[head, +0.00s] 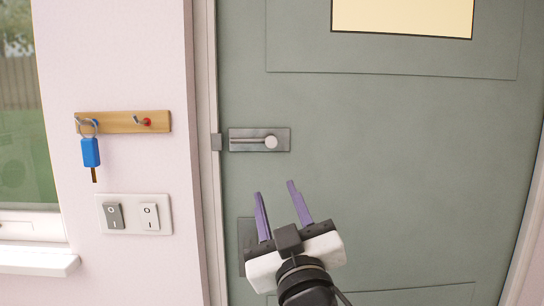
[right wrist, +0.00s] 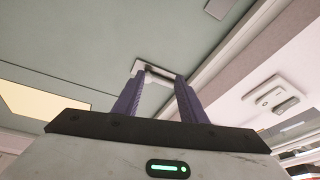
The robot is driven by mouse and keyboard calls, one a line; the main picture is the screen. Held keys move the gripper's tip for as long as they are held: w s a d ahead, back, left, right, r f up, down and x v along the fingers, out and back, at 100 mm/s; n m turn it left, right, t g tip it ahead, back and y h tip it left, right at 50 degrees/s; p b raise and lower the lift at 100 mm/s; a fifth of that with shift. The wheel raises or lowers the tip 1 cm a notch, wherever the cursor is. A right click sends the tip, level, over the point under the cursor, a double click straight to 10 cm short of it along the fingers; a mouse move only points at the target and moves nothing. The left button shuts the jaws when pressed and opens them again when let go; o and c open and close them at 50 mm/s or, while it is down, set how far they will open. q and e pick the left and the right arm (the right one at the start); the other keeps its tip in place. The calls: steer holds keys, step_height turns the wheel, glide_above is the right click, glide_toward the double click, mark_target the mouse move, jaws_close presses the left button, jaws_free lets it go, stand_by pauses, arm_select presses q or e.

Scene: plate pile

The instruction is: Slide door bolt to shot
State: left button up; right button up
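The door bolt is a grey metal plate (head: 240,133) on the green door, with a slot running sideways. Its round knob (head: 270,141) sits at the right end of the slot. A small grey keeper (head: 216,142) is on the door frame left of the plate, with a narrow gap between. My right gripper (head: 274,188) is open and empty, its purple fingers pointing up just below the bolt in the head view. In the right wrist view, the bolt plate (right wrist: 155,70) shows beyond and between the open fingertips (right wrist: 160,76). My left gripper is not in view.
A lower dark plate (head: 245,232) on the door is partly hidden behind my right gripper. On the wall left of the frame are a wooden hook rail (head: 110,122), a blue key (head: 91,153) and light switches (head: 134,214). The door right of the bolt is bare.

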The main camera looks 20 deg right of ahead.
glide_toward(271, 143)
steer(key=shift+t+h, duration=0.4)
steer(key=p+x, duration=0.1)
steer(key=x, duration=0.4)
steer(key=p+x, duration=0.1)
steer(key=x, duration=0.2)
steer(key=shift+w+f+p, duration=0.2)
steer(key=shift+w+p, duration=0.1)
steer(key=shift+w, duration=0.15)
jaws_close()
